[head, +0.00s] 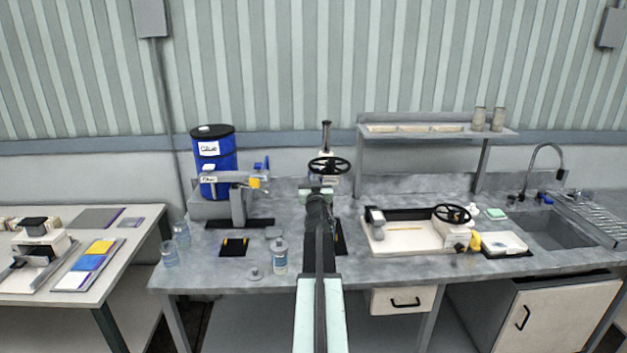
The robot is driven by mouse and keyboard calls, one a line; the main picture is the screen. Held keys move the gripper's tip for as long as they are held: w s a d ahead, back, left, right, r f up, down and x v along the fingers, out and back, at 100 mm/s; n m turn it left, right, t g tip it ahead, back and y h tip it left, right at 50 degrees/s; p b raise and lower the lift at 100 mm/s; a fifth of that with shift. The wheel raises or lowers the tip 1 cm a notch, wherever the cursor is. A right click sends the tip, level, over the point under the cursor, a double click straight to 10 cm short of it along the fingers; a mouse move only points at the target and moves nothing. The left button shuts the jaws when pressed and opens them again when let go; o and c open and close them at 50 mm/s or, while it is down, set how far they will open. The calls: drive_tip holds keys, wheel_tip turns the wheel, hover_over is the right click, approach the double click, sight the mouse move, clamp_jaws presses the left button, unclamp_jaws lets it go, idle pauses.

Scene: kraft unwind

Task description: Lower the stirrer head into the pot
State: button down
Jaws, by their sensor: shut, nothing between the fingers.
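The stirrer stand (326,137) is an upright post with a black spoked handwheel (328,165) at the back middle of the grey counter. I take it to be the stirrer of the task. My arm reaches forward over the counter from the bottom middle. My gripper (318,194) is shut and empty, just in front of and below the handwheel in the picture. I cannot tell whether it touches the stand. The stirrer head and the pot cannot be made out; my arm covers that part of the counter.
A blue glue drum (222,165) and a grey clamp device stand at left. A clear bottle (280,256) stands left of my arm. A cream tray (410,240) with another black handwheel (452,214) lies right. A shelf (437,131) overhangs the back; a sink (560,230) is far right.

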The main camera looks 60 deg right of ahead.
wheel_tip(320, 180, down, 15)
drive_tip(key=b, duration=1.5)
drive_tip(key=shift+a, duration=0.45)
drive_tip(key=shift+s+f, duration=0.1)
drive_tip(key=b+v, duration=0.1)
drive_tip(key=v, duration=0.9)
